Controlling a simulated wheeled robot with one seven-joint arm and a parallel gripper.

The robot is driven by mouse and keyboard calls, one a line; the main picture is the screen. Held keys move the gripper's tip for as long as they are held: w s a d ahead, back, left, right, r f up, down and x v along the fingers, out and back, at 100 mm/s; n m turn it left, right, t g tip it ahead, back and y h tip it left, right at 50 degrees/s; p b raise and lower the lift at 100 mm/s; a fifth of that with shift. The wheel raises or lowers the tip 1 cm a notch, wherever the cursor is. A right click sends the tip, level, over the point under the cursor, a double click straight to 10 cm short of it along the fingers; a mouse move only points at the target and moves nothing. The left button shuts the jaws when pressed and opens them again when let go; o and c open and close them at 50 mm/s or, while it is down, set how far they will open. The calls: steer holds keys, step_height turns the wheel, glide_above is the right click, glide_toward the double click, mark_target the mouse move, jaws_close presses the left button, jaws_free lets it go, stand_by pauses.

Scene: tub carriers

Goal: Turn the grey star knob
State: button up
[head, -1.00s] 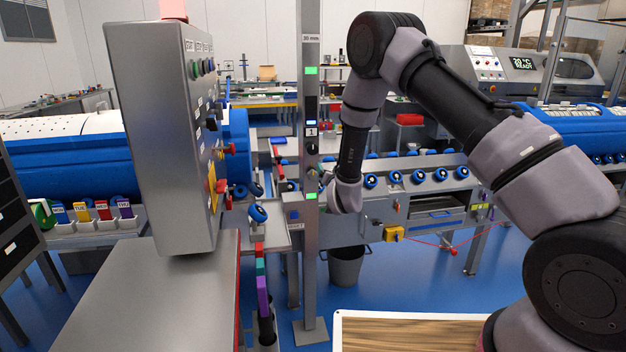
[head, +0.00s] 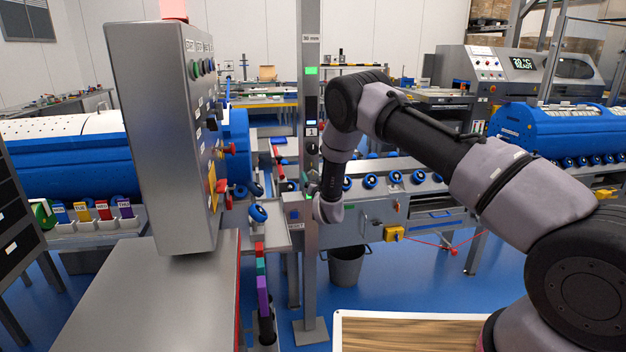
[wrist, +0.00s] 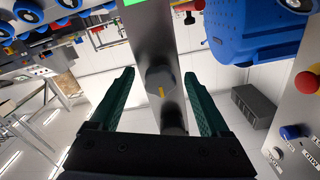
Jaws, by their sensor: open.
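A dark grey knob (wrist: 160,79) with a yellow mark sits on the face of a grey metal post (wrist: 139,40) in the wrist view. Its outline looks lobed. A second dark round part (wrist: 173,117) sits on the post nearer the gripper's body, partly hidden by it. My gripper (wrist: 159,76) is open, one finger on each side of the post. The knob appears between the fingertips; no contact shows. In the head view, my wrist (head: 328,207) is beside the post (head: 311,240), and the fingers are hard to make out.
A grey control box (head: 155,140) with buttons stands left of the post. A blue drum machine (head: 60,160) is behind it. A roller bench (head: 420,180) lies to the right. A bin (head: 346,268) stands on the floor below.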

steer(key=shift+w+a, duration=0.1)
steer(key=shift+w, duration=0.2)
jaws_close()
